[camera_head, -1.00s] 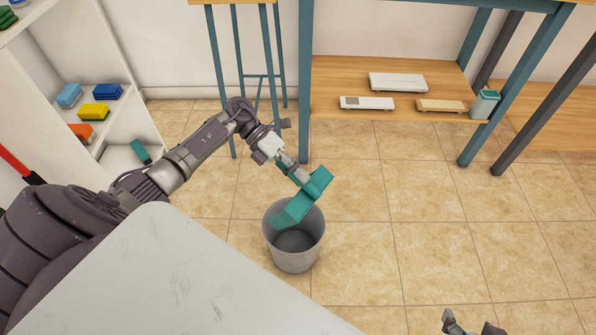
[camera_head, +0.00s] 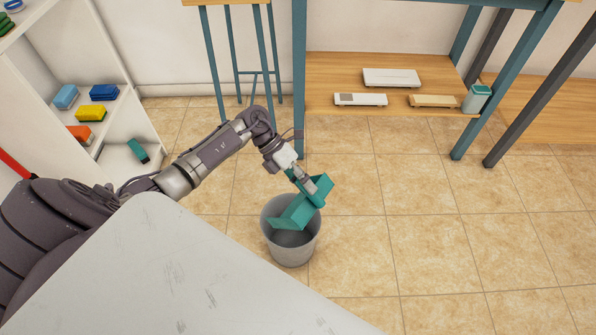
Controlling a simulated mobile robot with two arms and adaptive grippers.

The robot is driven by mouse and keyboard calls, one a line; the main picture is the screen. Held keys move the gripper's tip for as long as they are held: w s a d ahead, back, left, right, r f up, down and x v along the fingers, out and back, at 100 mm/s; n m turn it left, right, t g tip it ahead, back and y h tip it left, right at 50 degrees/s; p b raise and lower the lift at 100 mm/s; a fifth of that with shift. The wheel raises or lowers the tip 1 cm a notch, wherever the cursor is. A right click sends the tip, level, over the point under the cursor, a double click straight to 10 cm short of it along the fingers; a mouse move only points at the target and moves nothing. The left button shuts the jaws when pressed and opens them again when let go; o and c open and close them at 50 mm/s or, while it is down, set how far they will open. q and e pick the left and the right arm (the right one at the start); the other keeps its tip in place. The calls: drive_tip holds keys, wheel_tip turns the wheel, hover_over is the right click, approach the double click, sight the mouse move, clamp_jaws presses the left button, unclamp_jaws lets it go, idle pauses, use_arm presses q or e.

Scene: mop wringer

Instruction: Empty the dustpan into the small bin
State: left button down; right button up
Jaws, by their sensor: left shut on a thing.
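The teal dustpan (camera_head: 293,214) is tilted over the mouth of the small grey bin (camera_head: 291,250). Its lower lip points down and left into the bin's opening. My left gripper (camera_head: 308,187) is shut on the dustpan at its upper right end, above the bin's back rim. The bin stands upright on the tiled floor. I cannot make out any debris in the dustpan or in the part of the bin's inside that shows. My right gripper is not in view.
A white tabletop (camera_head: 170,270) fills the lower left, close to the bin. A shelf with sponges (camera_head: 91,113) stands at the left. A teal-legged table with a wooden lower shelf (camera_head: 390,68) is behind. Floor right of the bin is clear.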

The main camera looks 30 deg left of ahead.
sight(322, 201)
use_arm(q)
drive_tip(key=d+f+y, duration=0.1)
drive_tip(key=d, duration=0.1)
drive_tip(key=d+f+y+p, duration=0.2)
drive_tip(key=d+y, duration=0.1)
drive_tip(key=shift+s+d+f, duration=0.1)
drive_tip(key=shift+d+f, duration=0.2)
drive_tip(key=shift+d, duration=0.05)
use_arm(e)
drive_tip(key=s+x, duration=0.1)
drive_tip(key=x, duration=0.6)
use_arm(q)
wheel_tip(322, 201, down, 8)
drive_tip(key=d+y+b, duration=0.1)
drive_tip(key=d+y, duration=0.2)
drive_tip(key=y, duration=0.2)
drive_tip(key=shift+y+b, duration=0.3)
drive_tip(key=shift+b, duration=0.05)
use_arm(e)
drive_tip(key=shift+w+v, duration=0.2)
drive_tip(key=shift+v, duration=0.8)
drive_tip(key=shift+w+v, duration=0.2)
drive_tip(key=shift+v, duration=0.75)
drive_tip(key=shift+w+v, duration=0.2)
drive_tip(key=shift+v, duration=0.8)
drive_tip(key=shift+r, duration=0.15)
